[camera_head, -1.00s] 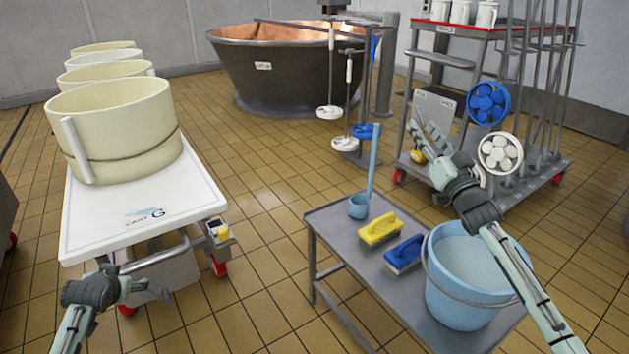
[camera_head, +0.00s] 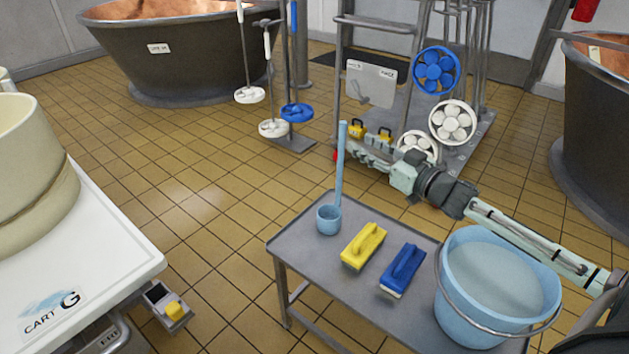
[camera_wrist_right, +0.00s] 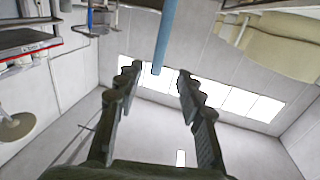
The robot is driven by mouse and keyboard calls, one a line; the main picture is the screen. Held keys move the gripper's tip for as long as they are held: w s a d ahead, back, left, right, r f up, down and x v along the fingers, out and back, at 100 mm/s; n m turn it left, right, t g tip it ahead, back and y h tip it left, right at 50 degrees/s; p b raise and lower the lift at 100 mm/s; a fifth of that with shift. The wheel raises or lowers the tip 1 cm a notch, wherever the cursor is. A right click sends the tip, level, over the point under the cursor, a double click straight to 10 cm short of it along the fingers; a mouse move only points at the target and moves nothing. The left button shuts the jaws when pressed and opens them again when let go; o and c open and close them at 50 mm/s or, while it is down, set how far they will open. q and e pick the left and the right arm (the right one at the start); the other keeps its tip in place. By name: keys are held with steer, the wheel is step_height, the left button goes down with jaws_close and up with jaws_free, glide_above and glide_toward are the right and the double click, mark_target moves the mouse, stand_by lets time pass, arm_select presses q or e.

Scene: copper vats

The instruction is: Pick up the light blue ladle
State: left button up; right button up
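The light blue ladle (camera_head: 328,219) stands upright on the grey metal table (camera_head: 300,240), its cup on the tabletop near the far-left corner and its long handle pointing up. My right gripper (camera_head: 352,150) reaches in from the right, its fingers close to the upper part of the handle. In the right wrist view my right gripper (camera_wrist_right: 158,76) is open, with the ladle's handle (camera_wrist_right: 166,35) showing in line with the gap between the fingertips. I cannot tell whether the handle is between the fingers. My left gripper is out of view.
Cart G (camera_head: 110,255) with cream vessels is at left. A rack with blue and white discs (camera_head: 436,70) stands behind.

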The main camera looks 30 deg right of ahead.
mark_target(342, 134)
steer(key=shift+w+a+r, duration=0.1)
steer(key=shift+w+a, duration=0.05)
steer(key=shift+w, duration=0.5)
steer(key=shift+w+a, duration=0.1)
steer(key=shift+w, duration=0.55)
steer(key=shift+w+a+f, duration=0.1)
steer(key=shift+w+a, duration=0.05)
steer(key=shift+w, duration=0.75)
steer(key=shift+w+a+f, duration=0.15)
steer(key=shift+w, duration=0.7)
steer(key=shift+w+a+f, duration=0.1)
steer(key=shift+w+a, duration=0.05)
steer(key=shift+w, duration=0.75)
jaws_close()
